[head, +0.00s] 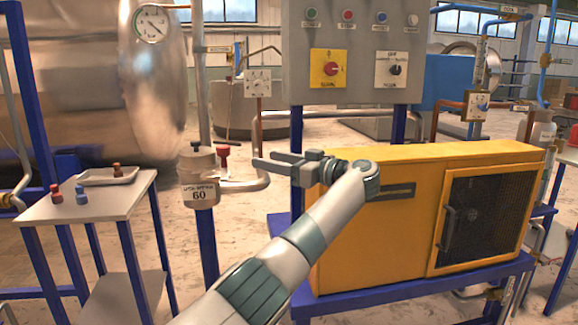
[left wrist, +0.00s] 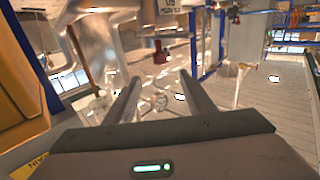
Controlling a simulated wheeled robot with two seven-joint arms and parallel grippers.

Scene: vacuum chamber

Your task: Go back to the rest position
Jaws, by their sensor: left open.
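My left gripper (head: 277,164) is open and empty in the middle of the head view. Its arm comes up from the bottom and passes in front of the yellow cabinet (head: 400,215). The fingers point left, toward a red-handled valve (head: 223,158) on a pipe beside a grey canister labelled 60 (head: 200,190). The fingertips are apart from the valve handle. In the left wrist view the two open fingers (left wrist: 158,85) have nothing between them, and the red valve handle (left wrist: 160,56) shows beyond them. My right gripper is not in view.
A small table (head: 75,207) on the left bears a tray (head: 108,178) and several small red and blue pieces. A control panel (head: 352,50) with buttons and two rotary switches stands behind. A large metal tank (head: 155,90) is at the left. Floor is open around the canister's post.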

